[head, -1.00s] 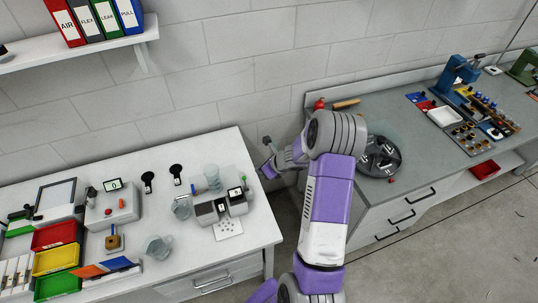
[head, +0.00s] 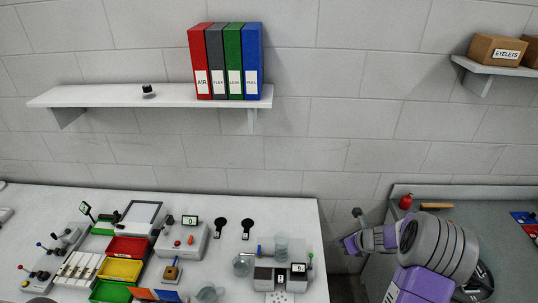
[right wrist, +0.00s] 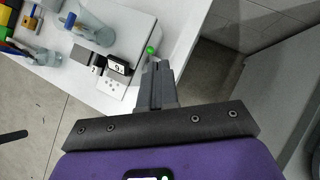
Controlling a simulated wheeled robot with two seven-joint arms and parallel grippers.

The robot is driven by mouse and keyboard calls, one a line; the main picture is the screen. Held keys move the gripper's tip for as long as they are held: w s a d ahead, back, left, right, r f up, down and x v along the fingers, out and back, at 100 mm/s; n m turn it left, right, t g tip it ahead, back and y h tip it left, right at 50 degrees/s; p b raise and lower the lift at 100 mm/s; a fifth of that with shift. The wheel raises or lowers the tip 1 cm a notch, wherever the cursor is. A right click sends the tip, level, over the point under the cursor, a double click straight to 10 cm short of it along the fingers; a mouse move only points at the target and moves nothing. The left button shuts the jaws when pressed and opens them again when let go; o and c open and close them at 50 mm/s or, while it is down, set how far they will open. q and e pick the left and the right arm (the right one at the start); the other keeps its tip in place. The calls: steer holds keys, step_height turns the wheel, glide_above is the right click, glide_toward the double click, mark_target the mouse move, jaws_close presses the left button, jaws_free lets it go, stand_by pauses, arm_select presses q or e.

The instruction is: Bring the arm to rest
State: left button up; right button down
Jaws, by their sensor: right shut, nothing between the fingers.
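My right arm comes in from the lower right in the head view, purple and grey. Its right gripper (head: 357,213) hangs over the gap between the two benches, beside the right edge of the white bench (head: 312,235). In the right wrist view the right gripper (right wrist: 158,68) has its fingers together with nothing between them. The small grey welder unit (head: 283,278) with a display stands on the white bench near that edge, and it also shows in the right wrist view (right wrist: 118,68), apart from the fingers. My left gripper is not in view.
Red, yellow and green trays (head: 122,270) and a button box (head: 181,242) stand on the white bench. A shelf (head: 85,97) holds binders (head: 227,62). A grey bench (head: 392,235) stands at the right. Another shelf holds a box labelled EYELETS (head: 497,50).

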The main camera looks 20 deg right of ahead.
steer(key=s+a+f+n+g+y, duration=0.1)
steer(key=s+a+f+n+g, duration=0.2)
steer(key=a+f+n, duration=0.5)
steer(key=s+a+f+n+g, duration=0.25)
steer(key=a+f+n, duration=0.3)
steer(key=a, duration=0.35)
steer(key=s+a+f+n+g+y+b, duration=0.1)
steer(key=s+a+f+n, duration=0.2)
steer(key=s+a+n, duration=0.5)
steer(key=s+a+f+n+g+y+b, duration=0.1)
steer(key=s+a+f+n, duration=0.25)
steer(key=a+n, duration=0.75)
step_height(320, 180, down, 16)
steer(key=b, duration=1.6)
steer(key=shift+w+f, duration=0.15)
steer(key=shift+f, duration=0.05)
